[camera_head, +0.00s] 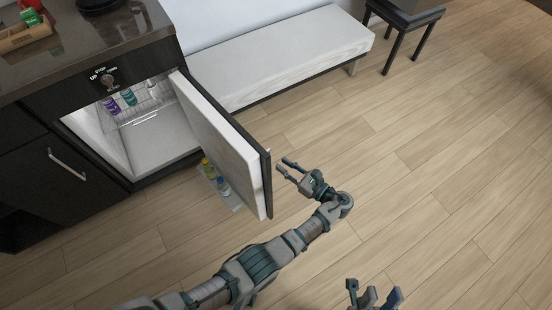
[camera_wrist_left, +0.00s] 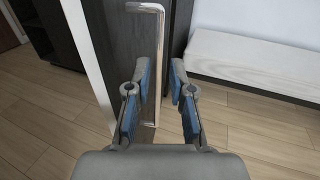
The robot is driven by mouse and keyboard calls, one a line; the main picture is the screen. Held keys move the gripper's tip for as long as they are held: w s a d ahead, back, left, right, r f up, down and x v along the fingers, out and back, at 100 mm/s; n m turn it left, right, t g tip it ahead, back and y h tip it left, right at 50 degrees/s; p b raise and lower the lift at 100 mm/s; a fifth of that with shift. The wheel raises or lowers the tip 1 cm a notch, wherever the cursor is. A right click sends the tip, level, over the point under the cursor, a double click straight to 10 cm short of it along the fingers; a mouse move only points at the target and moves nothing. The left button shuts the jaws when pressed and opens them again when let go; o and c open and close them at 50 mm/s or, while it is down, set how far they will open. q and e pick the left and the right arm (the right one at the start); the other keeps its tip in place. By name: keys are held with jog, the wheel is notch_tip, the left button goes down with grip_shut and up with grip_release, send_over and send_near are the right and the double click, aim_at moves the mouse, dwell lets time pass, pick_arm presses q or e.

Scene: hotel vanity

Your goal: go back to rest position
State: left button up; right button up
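The mini-fridge door (camera_head: 222,135) stands open, swung out from the dark cabinet. My left gripper (camera_head: 287,166) is open and empty, just to the right of the door's outer face in the head view. In the left wrist view its two blue-padded fingers (camera_wrist_left: 158,92) are apart, with the metal door handle (camera_wrist_left: 158,45) seen upright in the gap between them. Whether the fingers reach around the handle is hard to tell, but nothing is gripped. My right gripper (camera_head: 374,292) is open and empty at the bottom edge of the head view.
The fridge interior (camera_head: 150,150) holds a purple bottle (camera_head: 110,105) and other bottles on a wire rack. More bottles (camera_head: 222,186) sit in the door. The wooden floor at right is clear.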

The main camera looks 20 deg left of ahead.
pick_arm(q)
jog(key=shift+s+d, duration=0.2)
jog(key=shift+d, duration=0.35)
